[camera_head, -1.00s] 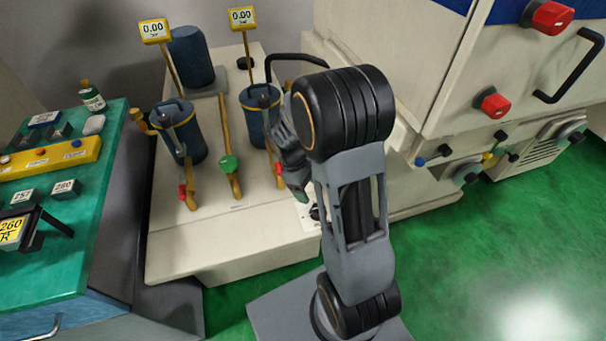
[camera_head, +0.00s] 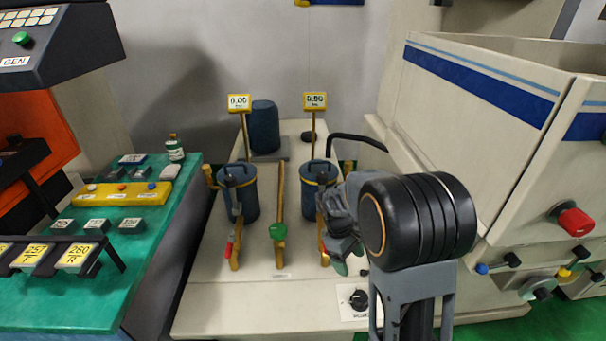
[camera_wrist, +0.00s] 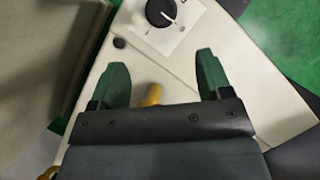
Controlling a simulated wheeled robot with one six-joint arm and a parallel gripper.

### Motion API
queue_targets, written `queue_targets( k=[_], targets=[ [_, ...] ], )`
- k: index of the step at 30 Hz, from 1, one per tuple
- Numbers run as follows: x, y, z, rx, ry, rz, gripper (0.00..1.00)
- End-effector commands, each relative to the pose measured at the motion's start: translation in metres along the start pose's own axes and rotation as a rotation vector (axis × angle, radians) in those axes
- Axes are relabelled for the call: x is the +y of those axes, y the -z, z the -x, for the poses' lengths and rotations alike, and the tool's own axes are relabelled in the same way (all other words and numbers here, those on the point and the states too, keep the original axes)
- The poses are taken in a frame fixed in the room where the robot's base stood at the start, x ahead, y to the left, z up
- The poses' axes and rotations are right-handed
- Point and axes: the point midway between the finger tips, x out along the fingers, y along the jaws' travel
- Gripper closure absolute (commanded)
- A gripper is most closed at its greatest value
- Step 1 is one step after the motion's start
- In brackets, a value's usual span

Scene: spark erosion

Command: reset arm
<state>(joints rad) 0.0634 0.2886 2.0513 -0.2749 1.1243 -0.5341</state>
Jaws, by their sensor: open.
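In the head view my arm is folded at the right of the bench, and my gripper (camera_head: 346,262) is partly hidden beside the right blue canister (camera_head: 318,195). I cannot tell in the head view whether it touches the yellow handle there.
A left blue canister (camera_head: 240,198), a green-knobbed lever (camera_head: 279,232) and two 0.00 displays stand on the bench. A green table (camera_head: 150,245) with blocks and a yellow bar is at the left.

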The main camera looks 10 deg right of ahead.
Motion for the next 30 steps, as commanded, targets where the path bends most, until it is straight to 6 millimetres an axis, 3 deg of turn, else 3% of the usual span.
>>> queue_targets(
  k=[4,7,18,24,30],
  targets=[
    [0.000,0.002,-0.001,0.013,0.000,-0.061,0.28],
    [-0.015,0.000,-0.009,0.045,0.035,-0.196,0.28],
    [-0.079,-0.054,0.074,0.417,0.067,-0.600,0.28],
    [-0.102,-0.079,0.108,0.583,0.061,-0.645,0.28],
    [-0.109,-0.092,0.130,0.670,0.036,-0.637,0.28]
  ],
)
